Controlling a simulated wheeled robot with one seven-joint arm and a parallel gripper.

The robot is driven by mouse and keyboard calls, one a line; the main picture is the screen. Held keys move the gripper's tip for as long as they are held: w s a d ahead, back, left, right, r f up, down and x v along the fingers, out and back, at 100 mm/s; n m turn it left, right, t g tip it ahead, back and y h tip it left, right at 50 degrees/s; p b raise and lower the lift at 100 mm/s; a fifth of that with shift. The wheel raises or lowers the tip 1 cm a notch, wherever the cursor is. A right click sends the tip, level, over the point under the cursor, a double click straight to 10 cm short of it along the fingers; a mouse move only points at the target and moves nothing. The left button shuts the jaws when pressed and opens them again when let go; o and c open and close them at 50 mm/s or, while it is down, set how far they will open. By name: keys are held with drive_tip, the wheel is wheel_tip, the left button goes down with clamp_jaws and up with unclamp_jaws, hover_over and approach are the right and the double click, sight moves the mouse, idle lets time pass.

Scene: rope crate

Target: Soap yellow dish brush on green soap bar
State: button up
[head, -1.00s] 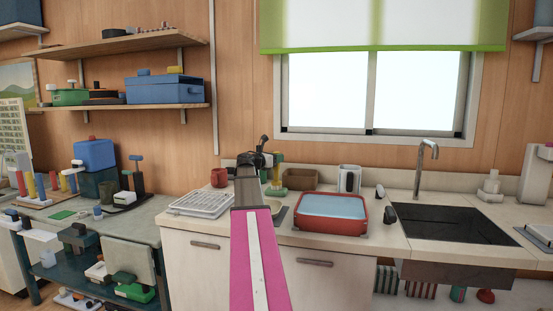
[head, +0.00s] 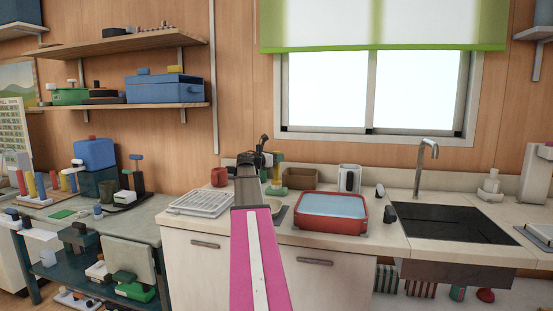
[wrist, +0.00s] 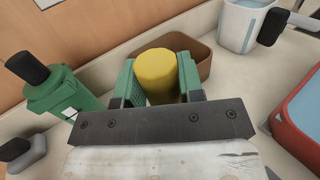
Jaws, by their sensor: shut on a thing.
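My gripper (wrist: 156,82) is shut on the yellow dish brush (wrist: 156,70), with green finger pads on either side of its round yellow end. In the head view the yellow handle (head: 277,160) stands roughly upright just right of my arm's end, above the counter. A green piece (head: 276,190) shows at its lower end; I cannot tell whether it is the green soap bar or part of the brush. The brush's bristles are hidden in the wrist view. A pale dish (head: 278,215) is partly hidden behind my pink arm link.
A brown box (wrist: 200,55) stands just behind the brush. A green bottle with a black cap (wrist: 62,100) is to the left. A red tub of water (head: 331,224) and a white cup (head: 349,178) are to the right. A white rack (head: 202,202) lies left, the sink (head: 455,222) farther right.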

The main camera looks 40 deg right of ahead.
drive_tip(key=shift+r, duration=3.45)
